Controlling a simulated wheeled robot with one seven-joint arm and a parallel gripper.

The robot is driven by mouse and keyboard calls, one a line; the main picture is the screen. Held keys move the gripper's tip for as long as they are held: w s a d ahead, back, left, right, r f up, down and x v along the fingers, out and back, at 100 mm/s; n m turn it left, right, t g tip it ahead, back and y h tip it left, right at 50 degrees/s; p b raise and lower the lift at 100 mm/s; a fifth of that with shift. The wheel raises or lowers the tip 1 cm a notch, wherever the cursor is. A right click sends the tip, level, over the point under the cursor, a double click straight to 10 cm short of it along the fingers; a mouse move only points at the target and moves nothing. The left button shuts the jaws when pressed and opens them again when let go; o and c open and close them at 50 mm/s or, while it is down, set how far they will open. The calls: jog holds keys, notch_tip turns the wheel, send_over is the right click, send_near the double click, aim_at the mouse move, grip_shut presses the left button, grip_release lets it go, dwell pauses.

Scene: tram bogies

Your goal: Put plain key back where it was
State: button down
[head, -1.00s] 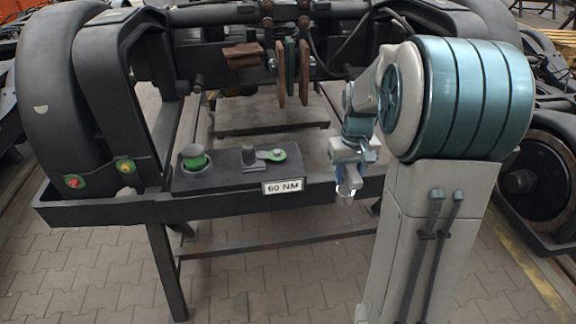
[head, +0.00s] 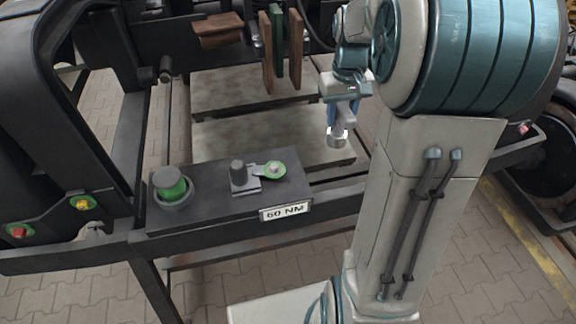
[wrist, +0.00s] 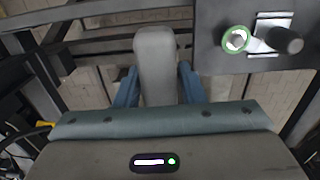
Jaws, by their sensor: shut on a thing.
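My gripper (head: 338,110) is shut on a plain grey piece, which I take to be the plain key (wrist: 155,62). In the wrist view it is a long, smooth grey shape with a rounded end, between the two blue fingers. In the head view its pale lower end (head: 337,138) hangs below the fingers in the air, right of the dark shelf plate (head: 215,215). On that plate a silver piece with a green ring (head: 275,169) lies beside a dark upright peg (head: 238,172). Both also show at the upper right of the wrist view.
A green cylinder (head: 169,183) stands in a grey ring at the plate's left. A "60 NM" label (head: 284,212) is on the plate's front edge. Brown and green hanging plates (head: 280,45) are behind. Dark frame rails (head: 330,215) run along the front.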

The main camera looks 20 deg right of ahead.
jog(key=shift+w+a+f, duration=0.1)
jog(key=shift+w+a, duration=0.1)
jog(key=shift+s+a+f+p, duration=0.3)
jog(key=shift+s+a+f, duration=0.2)
jog(key=shift+a+f, duration=1.35)
jog(key=shift+s+a+f+p, duration=0.25)
jog(key=shift+s+a+f, duration=0.3)
jog(key=shift+a+f, duration=1.2)
jog(key=shift+s+a+f+p, duration=0.3)
jog(key=shift+s+a+f, duration=0.2)
jog(key=shift+a+f, duration=1.35)
jog(key=shift+f, duration=0.15)
jog(key=c, duration=0.9)
grip_release()
jog(key=shift+r, duration=0.2)
